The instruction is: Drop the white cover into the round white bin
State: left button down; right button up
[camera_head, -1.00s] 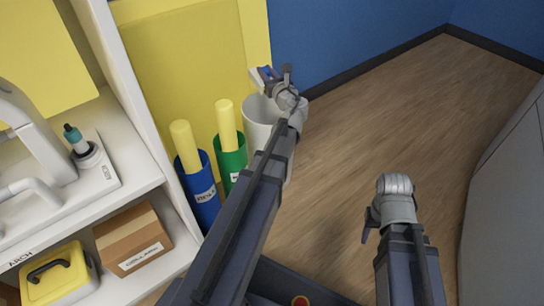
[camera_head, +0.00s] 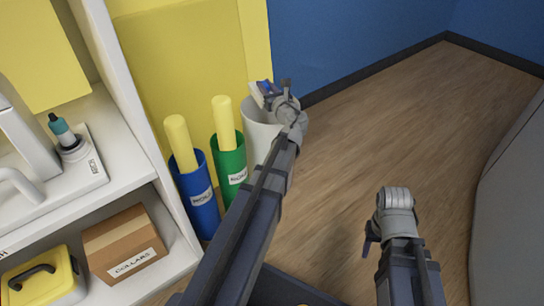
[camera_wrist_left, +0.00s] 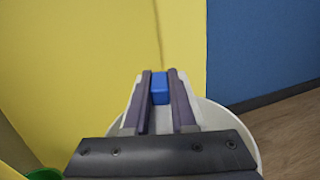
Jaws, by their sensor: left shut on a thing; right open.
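The round white bin (camera_head: 260,135) stands on the floor against the yellow panel, partly hidden by my left arm. My left gripper (camera_head: 268,93) is over the bin's mouth, shut on the white cover (camera_head: 256,95), which shows as a small pale piece at the fingertips with blue beside it. My right gripper (camera_head: 371,240) is open and empty, above the floor at right.
A green tube bin (camera_head: 231,165) and a blue tube bin (camera_head: 197,198), each with a yellow roll, stand left of the white bin. A white shelf holds a cardboard box (camera_head: 125,245) and a yellow case (camera_head: 40,282). The wooden floor at right is clear.

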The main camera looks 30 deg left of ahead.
pick_arm(q)
jog(key=c, duration=0.7)
grip_release()
jog(key=shift+o, duration=0.2)
jog(key=shift+v, duration=3.95)
